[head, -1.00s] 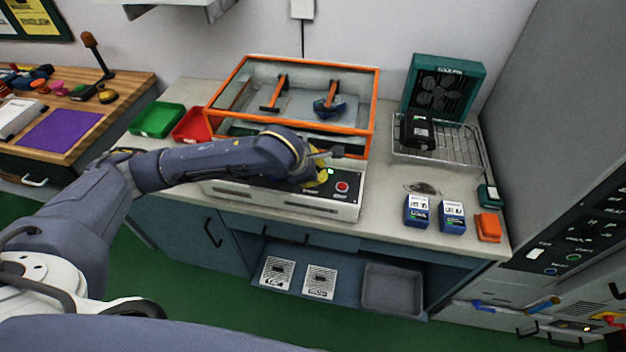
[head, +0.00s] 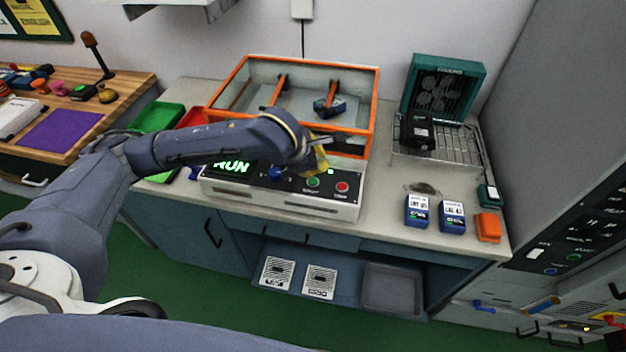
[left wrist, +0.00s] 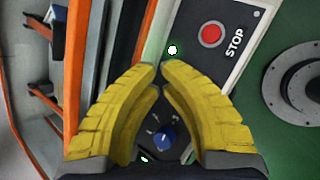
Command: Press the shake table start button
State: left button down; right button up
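The shake table (head: 285,199) stands on the counter with a pale front panel, an orange-framed clear enclosure and a lit green display (head: 232,166) reading RUN. The green start button (head: 313,182) is on its panel, left of the red stop button (head: 342,187). The stop button also shows in the left wrist view (left wrist: 211,34). My left gripper (head: 325,166), with yellow fingers, is just above and behind the start button, apart from it. In the left wrist view its fingertips (left wrist: 163,66) meet with nothing between them, and the start button is hidden. My right gripper is not in view.
A blue knob (head: 275,173) sits left of the buttons. A lit indicator (head: 331,171) is near my fingers. A green bin (head: 158,117) and a red bin (head: 190,122) stand left. A wire rack (head: 455,146) with a fan and blue-labelled boxes (head: 417,211) stand right.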

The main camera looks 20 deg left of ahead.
pick_arm(q)
jog(key=shift+r, duration=1.15)
